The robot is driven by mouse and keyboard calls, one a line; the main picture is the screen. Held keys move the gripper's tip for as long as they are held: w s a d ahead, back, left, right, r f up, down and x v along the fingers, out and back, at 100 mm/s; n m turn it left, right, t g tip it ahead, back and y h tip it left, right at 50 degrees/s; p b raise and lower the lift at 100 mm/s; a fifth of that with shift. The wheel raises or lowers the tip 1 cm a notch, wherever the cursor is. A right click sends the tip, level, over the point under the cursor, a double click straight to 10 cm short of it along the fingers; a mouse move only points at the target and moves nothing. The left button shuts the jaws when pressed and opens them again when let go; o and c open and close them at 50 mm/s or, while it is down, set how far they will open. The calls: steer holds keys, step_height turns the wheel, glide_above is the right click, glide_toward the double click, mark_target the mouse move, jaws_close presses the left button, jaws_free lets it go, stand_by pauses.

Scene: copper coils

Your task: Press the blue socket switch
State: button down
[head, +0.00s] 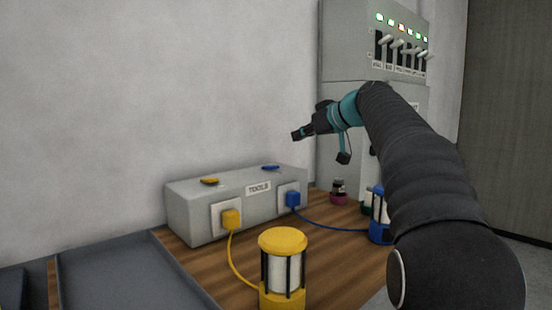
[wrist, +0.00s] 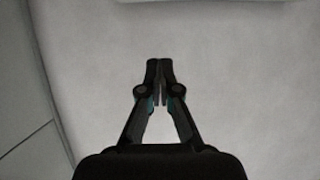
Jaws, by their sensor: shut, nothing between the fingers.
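The blue socket switch (head: 271,168) is a small blue rocker on top of a grey socket box (head: 185,212), toward its right end. A blue plug (head: 292,199) sits in the box's right front socket, below that switch. My gripper (head: 296,135) is in the air above and slightly right of the blue switch, apart from it, pointing left. In the wrist view, my gripper (wrist: 159,70) has its fingertips together with nothing between them. The wrist view shows mostly pale wall; the switch is not in it.
A yellow switch (head: 209,181) and yellow plug (head: 231,219) are on the box's left part. A yellow lantern (head: 283,242) stands in front, and a blue lantern (head: 379,215) stands right, partly behind my arm. A grey panel with levers (head: 402,48) stands behind.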

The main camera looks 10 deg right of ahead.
steer(key=shift+a, duration=0.2)
steer(key=p, duration=0.2)
glide_above(277, 172)
step_height(277, 172, down, 4)
steer(key=shift+w+a, duration=0.15)
steer(key=shift+s+f+b, duration=0.25)
steer(key=shift+f+b, duration=0.45)
steer(key=shift+f, duration=0.5)
steer(key=shift+s+d+f, duration=0.1)
steer(key=shift+d+f, duration=0.1)
steer(key=shift+f, duration=0.55)
steer(key=shift+f+b, duration=0.1)
steer(key=shift+b, duration=0.2)
